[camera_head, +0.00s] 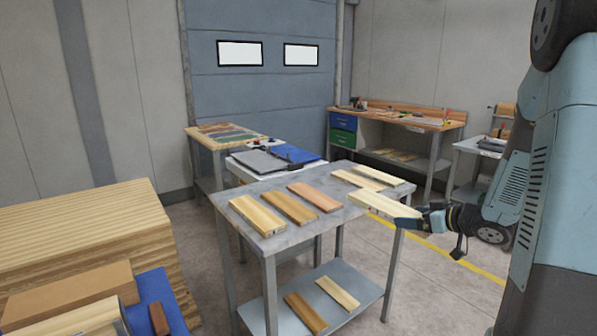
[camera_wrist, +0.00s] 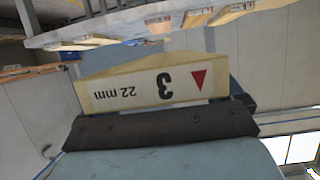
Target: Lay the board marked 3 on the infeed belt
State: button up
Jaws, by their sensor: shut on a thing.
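The board marked 3 (camera_head: 383,204) is pale wood and held at its end in my gripper (camera_head: 418,217). In the head view it lies roughly level over the right front edge of the grey table; whether it touches the top I cannot tell. In the wrist view the board's end face (camera_wrist: 120,93) shows an upside-down "3", "22 mm" and a red triangle. My gripper (camera_wrist: 160,110) is shut on that end there. I cannot make out an infeed belt in either view.
The grey table (camera_head: 270,242) bears several other boards, including a reddish one (camera_head: 314,197) and a brown one (camera_head: 289,207). Its lower shelf (camera_head: 352,283) holds two more. A workbench (camera_head: 440,125) is behind. Open floor shows at right.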

jog(key=shift+f, duration=0.4)
jog(key=w+a+f+m+t+h, duration=0.1)
jog(key=w+f+m+h, duration=0.1)
jog(key=f, duration=1.2)
jog(key=w+a+f+m+t+h, duration=0.1)
jog(key=f+m+h, duration=0.4)
jog(key=f, duration=0.8)
jog(key=shift+w+f+h, duration=0.35)
jog(key=shift+w+h, duration=0.05)
jog(key=shift+w, duration=0.2)
jog(key=shift+d, duration=0.1)
